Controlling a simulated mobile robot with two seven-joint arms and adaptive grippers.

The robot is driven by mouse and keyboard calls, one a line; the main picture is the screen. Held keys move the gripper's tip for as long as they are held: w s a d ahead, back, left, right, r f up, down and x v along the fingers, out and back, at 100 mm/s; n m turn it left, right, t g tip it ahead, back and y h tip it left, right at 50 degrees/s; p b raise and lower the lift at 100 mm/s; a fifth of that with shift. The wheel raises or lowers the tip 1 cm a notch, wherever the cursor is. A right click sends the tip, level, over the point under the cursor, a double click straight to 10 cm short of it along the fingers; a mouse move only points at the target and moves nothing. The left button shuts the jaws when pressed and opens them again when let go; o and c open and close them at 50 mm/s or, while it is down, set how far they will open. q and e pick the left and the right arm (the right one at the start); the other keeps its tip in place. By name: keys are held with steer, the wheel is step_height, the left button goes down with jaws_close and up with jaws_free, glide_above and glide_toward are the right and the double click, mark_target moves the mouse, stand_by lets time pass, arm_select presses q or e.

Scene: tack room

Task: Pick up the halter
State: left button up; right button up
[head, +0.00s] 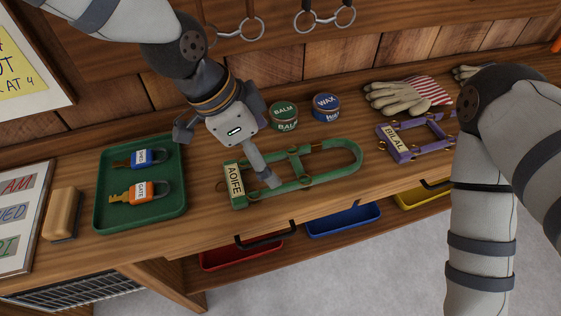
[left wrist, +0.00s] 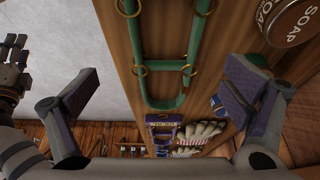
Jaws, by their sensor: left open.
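A green halter (head: 317,187) with brass rings and an AOIFE name plate lies flat on the wooden bench. It also shows in the left wrist view (left wrist: 140,52). A purple halter (head: 428,136) with a BILAL plate lies further right on the bench, and it shows small in the left wrist view (left wrist: 164,122). My left gripper (head: 262,163) is above the AOIFE end of the green halter, hiding a little of it. In the left wrist view its fingers (left wrist: 163,92) are wide apart with nothing held. What seems my right gripper (left wrist: 15,72) shows only partly there.
A green tray (head: 103,220) with two tagged padlocks stands left, beside a brush (head: 62,215). Balm (head: 284,116) and wax (head: 326,107) tins stand behind the green halter. A soap tin (left wrist: 298,18) shows in the left wrist view. Gloves (head: 400,97) lie at the back right.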

mark_target(284, 174)
arm_select(q)
steer(key=x, duration=0.6)
steer(key=shift+w+f+b, duration=0.2)
steer(key=shift+w+b, duration=0.05)
steer(key=shift+b, duration=0.15)
steer(key=shift+w+d+f, duration=0.15)
steer(key=shift+f, duration=0.1)
steer(key=shift+r, duration=0.1)
steer(key=shift+f, duration=0.2)
steer(key=c, duration=1.5)
